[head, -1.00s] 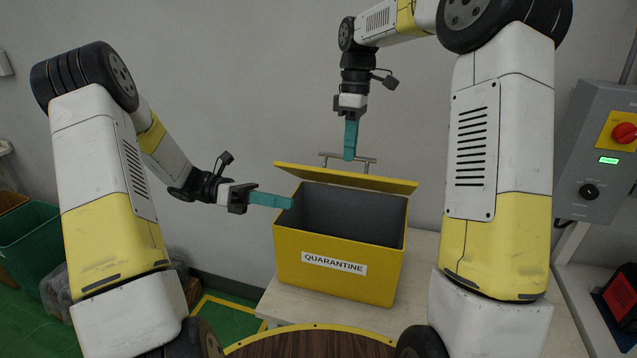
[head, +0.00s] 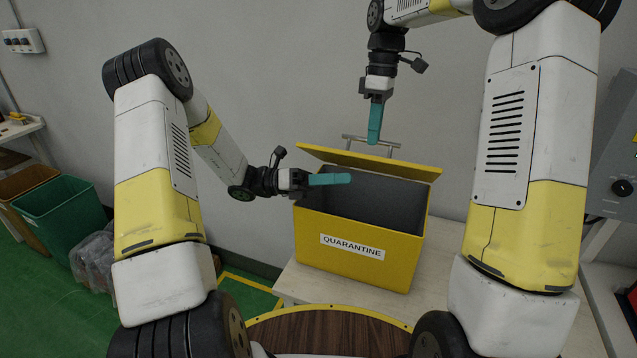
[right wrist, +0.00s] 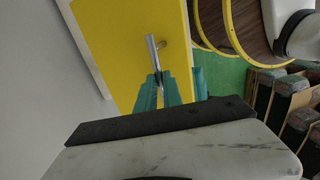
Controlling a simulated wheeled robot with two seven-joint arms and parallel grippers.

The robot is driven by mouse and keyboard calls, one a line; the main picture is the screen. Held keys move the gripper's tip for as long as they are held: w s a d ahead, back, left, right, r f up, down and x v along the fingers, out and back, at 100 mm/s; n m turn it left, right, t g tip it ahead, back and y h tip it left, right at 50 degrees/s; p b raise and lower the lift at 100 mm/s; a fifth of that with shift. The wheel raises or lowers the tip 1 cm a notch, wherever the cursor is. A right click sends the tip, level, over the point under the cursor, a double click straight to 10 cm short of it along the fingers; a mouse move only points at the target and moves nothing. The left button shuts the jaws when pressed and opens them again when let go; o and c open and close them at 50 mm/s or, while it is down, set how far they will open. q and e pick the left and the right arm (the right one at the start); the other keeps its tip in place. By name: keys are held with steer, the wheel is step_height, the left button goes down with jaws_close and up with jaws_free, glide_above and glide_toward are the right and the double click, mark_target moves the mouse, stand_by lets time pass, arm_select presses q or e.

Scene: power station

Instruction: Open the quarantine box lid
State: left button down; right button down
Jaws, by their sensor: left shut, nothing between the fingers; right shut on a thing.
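The yellow quarantine box (head: 375,262) stands on a pale table with its dark inside showing. Its lid (head: 405,167) is raised and tilted up at the back, seen nearly edge-on. A metal bar handle (head: 352,138) shows above the lid. My right gripper (head: 374,140) points down and is shut on this handle. The right wrist view shows the teal fingers (right wrist: 168,80) on both sides of the handle (right wrist: 152,50), against the yellow lid (right wrist: 115,40). My left gripper (head: 346,179) is shut and empty, pointing right over the box opening, in front of the lid.
The pale table (head: 325,286) has bare room in front of the box. A round wooden top with a yellow rim (head: 325,330) is nearer me. A grey wall is behind. Green (head: 62,208) and brown bins stand at left, a grey control panel (head: 612,165) at right.

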mark_target(355, 158)
arm_select(q)
steer(key=shift+w+d+r, duration=0.2)
steer(key=shift+w+r, duration=0.8)
steer(key=shift+r, duration=0.3)
arm_select(e)
steer(key=shift+w+d+f, duration=0.15)
steer(key=shift+d+f, duration=0.05)
steer(key=shift+d, duration=0.05)
arm_select(q)
steer(key=shift+w+d+r, duration=0.1)
steer(key=shift+w+r, duration=0.35)
steer(key=shift+r, duration=0.15)
arm_select(e)
steer(key=c, duration=1.5)
jaws_free()
steer(key=shift+a, duration=0.1)
arm_select(q)
steer(key=shift+f, duration=0.1)
arm_select(e)
steer(key=shift+r, duration=0.2)
